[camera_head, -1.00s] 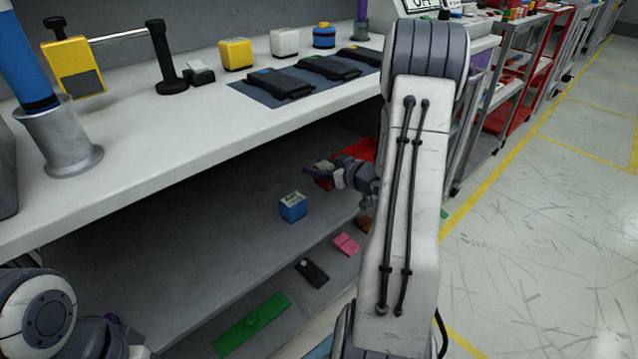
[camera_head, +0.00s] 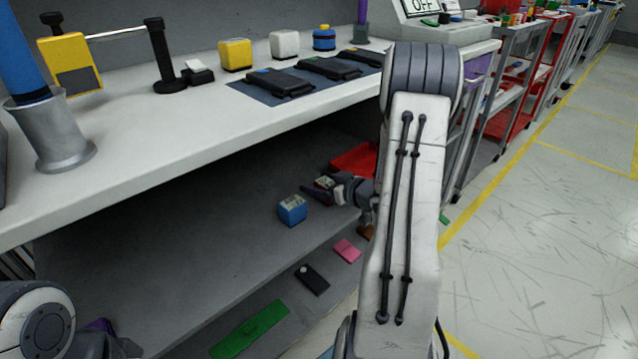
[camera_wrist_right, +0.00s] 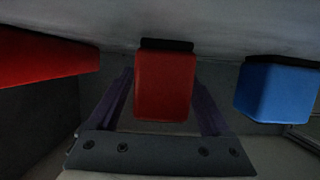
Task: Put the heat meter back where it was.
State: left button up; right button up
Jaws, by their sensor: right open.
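A small red meter (camera_head: 325,183) with a pale display stands on the lower shelf, partly hidden by my right gripper (camera_head: 322,190). In the right wrist view the red meter (camera_wrist_right: 165,85) lies between the two spread purple fingers of the gripper (camera_wrist_right: 165,100), with gaps at its sides. A blue meter (camera_head: 292,210) with a display stands close by on the same shelf; it also shows at right in the wrist view (camera_wrist_right: 277,92). I cannot tell by name which is the heat meter. My left gripper (camera_head: 100,327) barely shows at lower left, mostly hidden by its arm.
A red tray (camera_head: 352,158) is behind the gripper on the lower shelf (camera_head: 200,240). The white worktop (camera_head: 180,130) overhangs this space. Pink (camera_head: 347,250), black (camera_head: 312,279) and green (camera_head: 250,330) flat items lie lower, towards the front. Floor at right is clear.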

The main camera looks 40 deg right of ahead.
jog(key=shift+r, duration=0.2)
jog(key=p+v, duration=0.3)
jog(key=v, duration=0.8)
jog(key=shift+s+d+r+p, duration=0.1)
jog(key=shift+s+p, duration=0.05)
jog(key=shift+p, duration=0.25)
jog(key=shift+s, duration=0.3)
